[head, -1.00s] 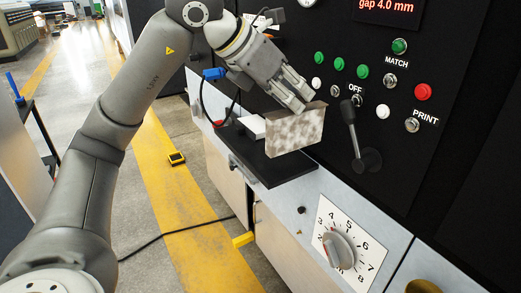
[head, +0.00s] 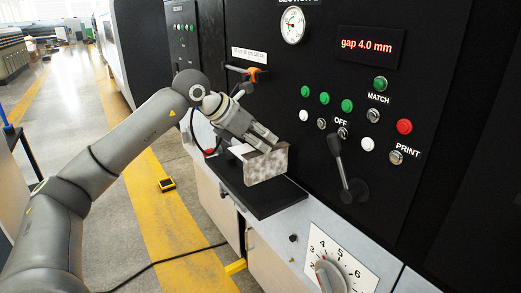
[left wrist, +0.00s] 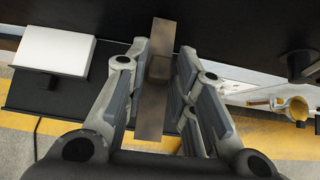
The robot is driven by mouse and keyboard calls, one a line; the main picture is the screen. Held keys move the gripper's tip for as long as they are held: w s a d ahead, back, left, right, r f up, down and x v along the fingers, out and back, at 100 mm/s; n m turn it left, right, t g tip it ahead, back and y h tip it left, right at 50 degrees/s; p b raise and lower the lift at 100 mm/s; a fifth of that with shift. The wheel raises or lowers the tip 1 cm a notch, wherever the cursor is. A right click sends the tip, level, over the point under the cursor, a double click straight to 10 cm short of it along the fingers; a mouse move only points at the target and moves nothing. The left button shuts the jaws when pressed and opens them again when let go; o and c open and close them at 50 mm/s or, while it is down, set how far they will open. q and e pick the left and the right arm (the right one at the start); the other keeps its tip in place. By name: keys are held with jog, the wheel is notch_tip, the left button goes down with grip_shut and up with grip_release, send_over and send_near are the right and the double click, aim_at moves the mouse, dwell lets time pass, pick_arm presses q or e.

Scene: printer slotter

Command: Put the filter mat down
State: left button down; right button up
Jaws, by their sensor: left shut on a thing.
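The filter mat (head: 266,166) is a thin, mottled grey-brown slab. It stands on edge over the black shelf (head: 262,207) on the machine's front. I cannot tell whether its lower edge touches the shelf. My left gripper (head: 272,144) is shut on its upper part. In the left wrist view the mat (left wrist: 152,118) shows edge-on as a brown bar between the fingers of my left gripper (left wrist: 160,85). My right gripper is not in view.
A white block (head: 240,149) lies on the shelf behind the mat; it also shows in the left wrist view (left wrist: 55,50). A black lever (head: 342,165) sticks out right of the mat. A numbered dial (head: 330,275) is below. The shelf's front part is bare.

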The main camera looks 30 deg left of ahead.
aim_at(258, 151)
pick_arm(q)
jog(key=f, duration=0.2)
jog(key=f+p, duration=0.1)
jog(key=shift+w+a+f, duration=0.2)
jog(key=shift+a+f, duration=0.1)
jog(key=shift+f, duration=0.1)
jog(key=shift+d, duration=0.1)
jog(key=shift+f+b, duration=0.35)
jog(key=c, duration=1.2)
grip_release()
jog(key=shift+r, duration=0.1)
jog(key=shift+r+p, duration=0.45)
jog(key=shift+p, duration=0.05)
jog(key=b+v, duration=0.2)
jog(key=v, duration=1)
jog(key=shift+f, duration=0.15)
